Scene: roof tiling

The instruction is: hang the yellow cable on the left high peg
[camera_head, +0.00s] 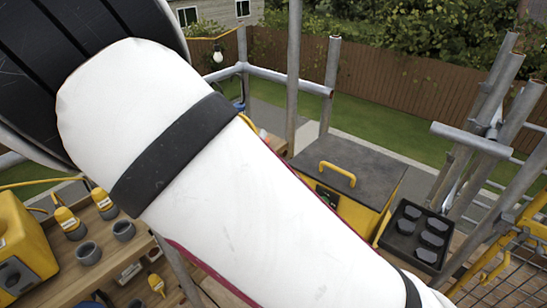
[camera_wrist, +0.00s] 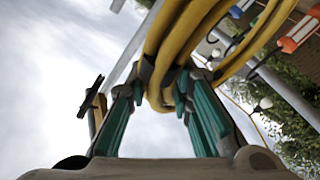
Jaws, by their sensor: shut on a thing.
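The yellow cable (camera_wrist: 160,60) is a thick coil of several loops in the wrist view, rising to the top edge with dark bands around it. My gripper (camera_wrist: 166,88) has teal fingers on either side of the lower end of the coil and is shut on it. The coil is held up against the sky. In the head view my white arm crosses the middle, and neither my gripper nor the held coil can be seen there. I cannot pick out the left high peg in either view.
Grey scaffold poles (camera_head: 293,75) stand behind my arm. A yellow box with a dark lid (camera_head: 350,170) and a black tray (camera_head: 415,238) lie to the right. A wooden shelf (camera_head: 100,245) holds yellow tools at left. A grey pole (camera_wrist: 290,98) shows at right in the wrist view.

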